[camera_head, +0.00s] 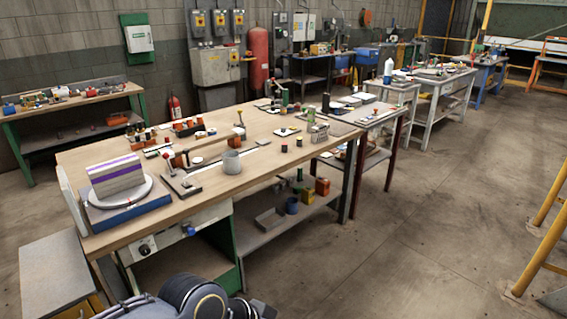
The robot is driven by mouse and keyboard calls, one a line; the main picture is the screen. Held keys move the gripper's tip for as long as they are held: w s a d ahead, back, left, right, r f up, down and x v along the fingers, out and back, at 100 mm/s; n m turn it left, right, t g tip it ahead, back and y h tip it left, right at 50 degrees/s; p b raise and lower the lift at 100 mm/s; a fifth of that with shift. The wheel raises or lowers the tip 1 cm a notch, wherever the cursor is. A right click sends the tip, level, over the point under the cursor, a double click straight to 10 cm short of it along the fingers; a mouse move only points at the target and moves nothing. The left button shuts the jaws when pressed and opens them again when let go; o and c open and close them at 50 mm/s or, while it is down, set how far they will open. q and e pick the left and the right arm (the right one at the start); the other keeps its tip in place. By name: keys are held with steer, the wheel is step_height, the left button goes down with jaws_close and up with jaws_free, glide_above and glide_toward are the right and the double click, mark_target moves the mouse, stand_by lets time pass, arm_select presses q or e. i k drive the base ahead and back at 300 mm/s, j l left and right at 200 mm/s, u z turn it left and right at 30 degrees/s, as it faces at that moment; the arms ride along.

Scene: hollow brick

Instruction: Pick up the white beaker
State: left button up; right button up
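A pale grey-white cup-shaped vessel (231,163), which looks like the white beaker, stands upright near the front edge of the long wooden workbench (215,182). Nothing is touching it from my side. Neither of my grippers shows in the head view. Only a dark, rounded part of my own body shows at the bottom edge, well below and in front of the bench.
A block with white and purple stripes (116,176) sits on a round plate over a blue base (128,213) at the bench's left end. Small tools and parts crowd the bench behind the beaker. A grey cabinet (57,272) stands at lower left. The floor (400,240) at right is open.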

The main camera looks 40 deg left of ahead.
mark_target(232, 162)
steer(key=i+l+u, duration=0.3)
steer(key=i, duration=0.25)
steer(key=i+l+u, duration=0.3)
steer(key=i, duration=0.25)
steer(key=i+j+u, duration=0.1)
steer(key=i+u, duration=0.15)
steer(key=u, duration=0.2)
steer(key=i+u, duration=0.3)
steer(key=u, duration=0.2)
steer(key=i+l+u, duration=0.1)
steer(key=i+u, duration=0.15)
steer(key=u, duration=0.2)
steer(key=i+l+u, duration=0.15)
steer(key=u, duration=0.3)
steer(key=i+l+u, duration=0.35)
steer(key=u, duration=0.15)
steer(key=i+l+u, duration=0.2)
steer(key=u, duration=0.15)
steer(key=i+l+u, duration=0.2)
steer(key=l+u, duration=0.15)
steer(key=i+l+u, duration=0.15)
steer(key=l+u, duration=0.5)
steer(key=l, duration=0.15)
steer(key=i, duration=0.05)
